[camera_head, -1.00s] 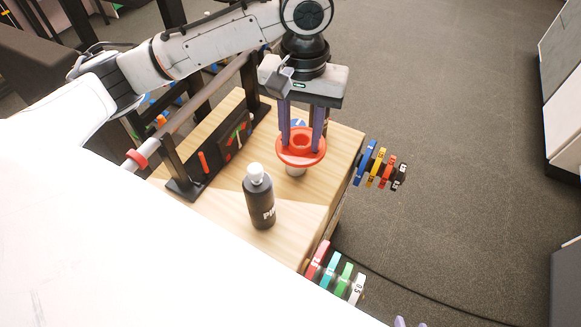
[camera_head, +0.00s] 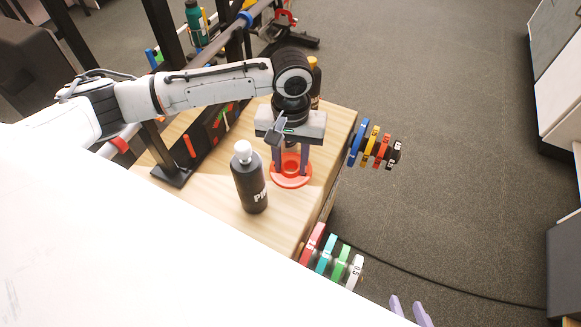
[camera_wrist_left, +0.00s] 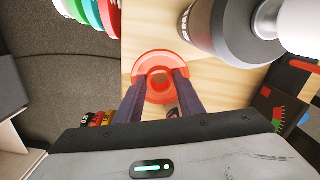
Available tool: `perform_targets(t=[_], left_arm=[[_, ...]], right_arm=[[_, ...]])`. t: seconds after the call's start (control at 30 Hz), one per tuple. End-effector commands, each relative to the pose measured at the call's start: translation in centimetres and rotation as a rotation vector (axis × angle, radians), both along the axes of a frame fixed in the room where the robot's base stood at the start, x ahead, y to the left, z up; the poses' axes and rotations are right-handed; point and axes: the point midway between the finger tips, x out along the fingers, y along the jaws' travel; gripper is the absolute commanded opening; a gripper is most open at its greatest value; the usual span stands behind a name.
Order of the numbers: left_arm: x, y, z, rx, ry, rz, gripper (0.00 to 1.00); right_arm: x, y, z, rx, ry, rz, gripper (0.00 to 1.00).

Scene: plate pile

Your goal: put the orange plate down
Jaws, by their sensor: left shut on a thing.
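The orange plate (camera_head: 291,171), a red-orange disc with a raised ring at its centre, is between the fingers of my left gripper (camera_head: 291,172). The gripper points down and is shut on the plate's middle part. The plate looks level and low over the wooden box top; I cannot tell whether it touches. In the left wrist view the plate (camera_wrist_left: 160,60) shows between the two purple fingers (camera_wrist_left: 160,80). My right gripper (camera_head: 410,312) shows only as two purple fingertips, apart and empty, at the bottom edge of the head view.
A dark bottle with a white cap (camera_head: 250,182) stands close left of the plate. Coloured plates hang on the box's right side (camera_head: 374,146) and front side (camera_head: 334,257). A black rack (camera_head: 178,165) stands behind left. Bare wood (camera_head: 275,225) lies in front.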

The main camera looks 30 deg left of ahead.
Motion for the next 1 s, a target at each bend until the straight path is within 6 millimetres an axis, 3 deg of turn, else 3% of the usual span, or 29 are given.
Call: perform_targets(t=[0.17, 0.57, 0.6, 0.7, 1.0], left_arm=[[0.0, 0.0, -2.2, 0.000, -0.001, 0.000, 0.00], [0.1, -0.1, -2.5, -0.002, -0.002, 0.000, 0.00], [0.0, 0.0, -2.7, 0.000, 0.000, -0.001, 0.38], [0.0, 0.0, -2.7, 0.000, 0.000, -0.001, 0.53], [0.0, 0.0, -2.6, 0.000, -0.001, -0.001, 0.53]], right_arm=[[0.0, 0.0, -0.5, 0.002, 0.000, -0.001, 0.33], [-0.4, -0.1, -0.3, -0.001, 0.005, 0.002, 0.33], [-0.4, -0.1, -0.3, -0.001, 0.005, 0.002, 0.33], [-0.4, -0.1, -0.4, -0.002, 0.005, 0.001, 0.33], [-0.4, -0.1, -0.5, -0.003, 0.004, 0.002, 0.33]])
